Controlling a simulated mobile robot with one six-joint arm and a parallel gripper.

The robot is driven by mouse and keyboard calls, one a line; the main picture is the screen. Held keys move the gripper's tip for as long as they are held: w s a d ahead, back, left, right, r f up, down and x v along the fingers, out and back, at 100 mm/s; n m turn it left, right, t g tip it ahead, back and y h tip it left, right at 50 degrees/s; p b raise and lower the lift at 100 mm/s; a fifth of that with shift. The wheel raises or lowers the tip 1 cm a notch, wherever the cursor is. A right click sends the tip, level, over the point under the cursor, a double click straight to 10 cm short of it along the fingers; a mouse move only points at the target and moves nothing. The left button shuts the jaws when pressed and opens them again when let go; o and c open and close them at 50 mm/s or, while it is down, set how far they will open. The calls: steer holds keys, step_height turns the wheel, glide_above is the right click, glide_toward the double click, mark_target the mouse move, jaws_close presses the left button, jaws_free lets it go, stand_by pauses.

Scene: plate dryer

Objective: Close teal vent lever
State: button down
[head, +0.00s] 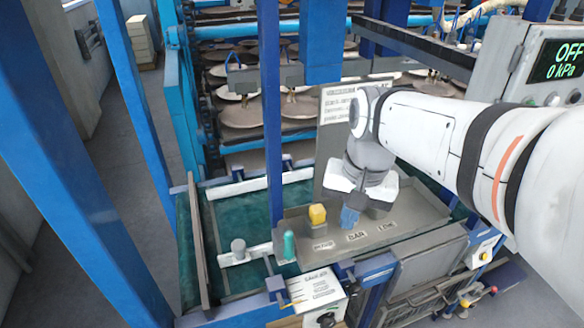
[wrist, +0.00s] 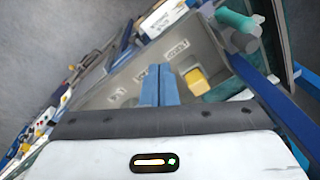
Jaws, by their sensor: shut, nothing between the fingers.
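The teal vent lever (head: 289,245) stands upright at the left front corner of the grey panel in the head view. In the wrist view the teal lever (wrist: 236,22) is at the upper right, by a grey round fitting. My gripper (head: 350,217) points down over the panel, to the right of the teal lever and apart from it. Its blue fingers (wrist: 157,84) are shut together and empty in the wrist view. Whether the fingertips touch the panel, I cannot tell.
A yellow knob (head: 317,214) stands on the grey panel (head: 400,215), between my gripper and the teal lever; it also shows in the wrist view (wrist: 196,80). A blue post (head: 270,120) rises behind the teal lever. A grey knob (head: 238,247) is to the left. A display (head: 565,60) reads OFF, 0 kPa.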

mark_target(289, 246)
steer(key=w+a+r+m+g+y, duration=0.1)
steer(key=w+a+r+m+g, duration=0.2)
steer(key=w+a+r+m, duration=0.25)
steer(key=shift+n, duration=0.45)
steer(key=x, duration=0.6)
steer(key=w+p+x, duration=0.1)
steer(key=x, duration=0.2)
steer(key=shift+d+f, duration=0.2)
steer(key=shift+s+a+r+p, duration=0.1)
steer(key=shift+s+a+p, duration=0.2)
steer(key=shift+s+a, duration=1.05)
